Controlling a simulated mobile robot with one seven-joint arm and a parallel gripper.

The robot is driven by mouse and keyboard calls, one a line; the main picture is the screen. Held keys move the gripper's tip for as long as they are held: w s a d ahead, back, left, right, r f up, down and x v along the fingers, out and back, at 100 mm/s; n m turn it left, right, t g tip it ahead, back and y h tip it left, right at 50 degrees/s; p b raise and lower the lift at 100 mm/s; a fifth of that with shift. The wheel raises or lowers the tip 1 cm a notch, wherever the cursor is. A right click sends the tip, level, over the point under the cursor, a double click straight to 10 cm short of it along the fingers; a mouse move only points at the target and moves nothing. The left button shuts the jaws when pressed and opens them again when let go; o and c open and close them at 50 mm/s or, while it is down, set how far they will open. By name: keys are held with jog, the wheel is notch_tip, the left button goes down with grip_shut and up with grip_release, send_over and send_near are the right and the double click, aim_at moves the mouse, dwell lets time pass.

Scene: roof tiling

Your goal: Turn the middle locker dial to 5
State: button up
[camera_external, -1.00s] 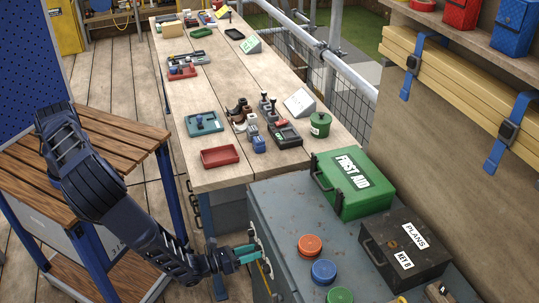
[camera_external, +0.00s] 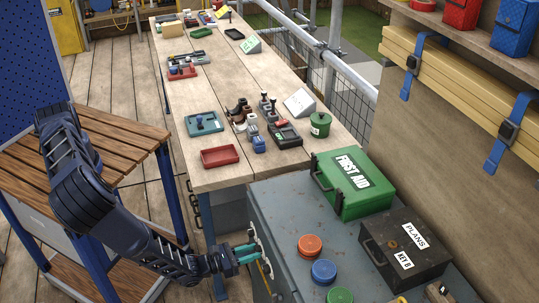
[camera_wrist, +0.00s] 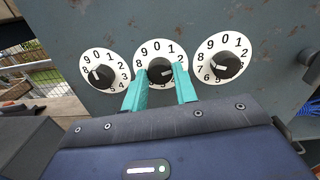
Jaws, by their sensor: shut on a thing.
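Three white number dials with black knobs sit in a row on the grey locker front in the wrist view. The middle dial (camera_wrist: 155,50) is between the left dial (camera_wrist: 97,54) and the right dial (camera_wrist: 228,42). My gripper (camera_wrist: 163,79), with teal fingers, is shut on the middle dial's black knob, one finger on each side. A white mark on that knob points roughly to the right; the fingers hide the dial's lower and right numbers, so the exact number is unclear. In the external view my gripper (camera_external: 247,253) is at the locker's left face, where the dials are seen edge-on.
The grey locker top (camera_external: 282,232) carries a green first aid box (camera_external: 350,185), a black kit box (camera_external: 405,250) and round orange, blue and green lids. A long wooden bench (camera_external: 245,175) with trays stands behind. A slatted table (camera_external: 125,138) is close to my arm.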

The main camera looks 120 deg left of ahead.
jog(key=m, duration=0.4)
jog(key=shift+m, duration=0.4)
jog(key=m, duration=0.5)
jog(key=shift+m, duration=0.3)
jog(key=shift+f+m+t+h, duration=0.1)
jog(key=shift+m+t+h, duration=0.25)
jog(key=shift+m, duration=5.15)
jog(key=o, duration=1)
jog(key=shift+c, duration=0.2)
